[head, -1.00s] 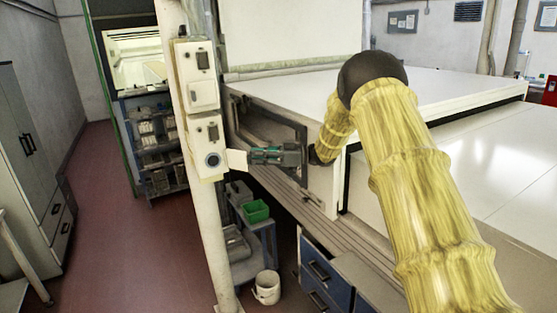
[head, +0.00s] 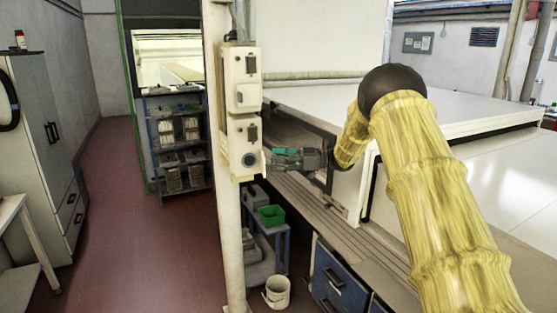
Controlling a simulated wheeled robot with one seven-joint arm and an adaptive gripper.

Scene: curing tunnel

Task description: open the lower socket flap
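The lower socket box (head: 244,133) is on a cream post, below a similar upper box. Its round dark socket (head: 249,159) is uncovered. The lower socket flap (head: 264,161) stands out at the right side of the socket, seen nearly edge-on as a narrow pale strip. My gripper (head: 273,157) reaches in from the right, its fingertips close beside the flap. I cannot tell whether they touch it, or how far apart the fingers are. The upper socket flap (head: 243,98) lies flat over its socket.
The white tunnel housing (head: 440,105) stands behind my arm at right. Below are a trolley with a green bin (head: 271,215), a white bucket (head: 277,291) and blue drawers (head: 335,278). The red floor (head: 150,235) left of the post (head: 232,235) is clear.

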